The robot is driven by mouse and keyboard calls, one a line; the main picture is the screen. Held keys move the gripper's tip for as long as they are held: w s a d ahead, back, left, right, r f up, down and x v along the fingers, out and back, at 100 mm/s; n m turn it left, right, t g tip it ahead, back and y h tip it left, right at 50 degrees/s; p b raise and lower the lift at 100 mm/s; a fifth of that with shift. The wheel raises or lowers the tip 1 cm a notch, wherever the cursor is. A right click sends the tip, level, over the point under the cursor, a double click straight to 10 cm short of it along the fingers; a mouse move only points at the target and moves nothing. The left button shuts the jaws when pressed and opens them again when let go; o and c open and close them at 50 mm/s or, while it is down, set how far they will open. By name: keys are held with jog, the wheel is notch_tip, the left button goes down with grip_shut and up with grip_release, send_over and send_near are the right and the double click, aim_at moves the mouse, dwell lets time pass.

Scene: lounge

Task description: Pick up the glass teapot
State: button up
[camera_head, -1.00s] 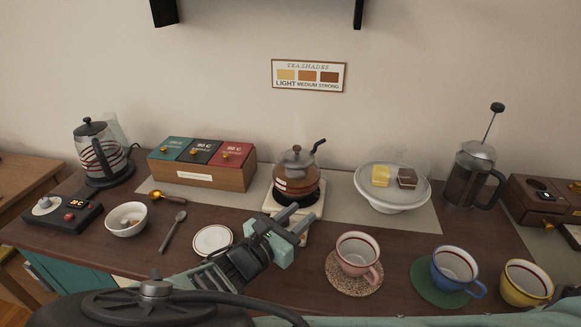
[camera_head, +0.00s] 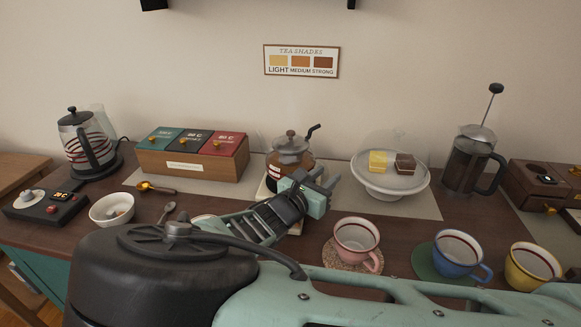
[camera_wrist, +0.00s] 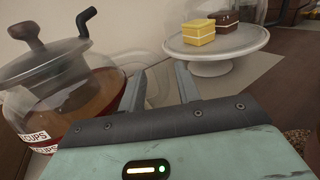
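The glass teapot (camera_head: 291,153) stands on a pale base (camera_head: 264,190) near the middle of the counter. It holds amber liquid and has a dark lid knob and a dark handle rising to the upper right. My gripper (camera_head: 327,177) is just in front and to the right of it, partly hiding its lower body. In the wrist view the teapot (camera_wrist: 62,80) fills the left side, with "CUPS" lettering low on its glass. My gripper (camera_wrist: 160,88) shows two fingers spread apart with nothing between them. The teapot is beside the left finger; whether they touch I cannot tell.
A cake stand (camera_head: 390,186) with two cake pieces is to the right of the teapot, also in the wrist view (camera_wrist: 216,52). A box of tea drawers (camera_head: 190,160) is to the left. A pink cup (camera_head: 357,240) and a French press (camera_head: 472,160) are to the right.

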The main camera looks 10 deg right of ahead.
grip_shut()
jog(key=shift+r, duration=0.1)
jog(key=shift+r, duration=0.15)
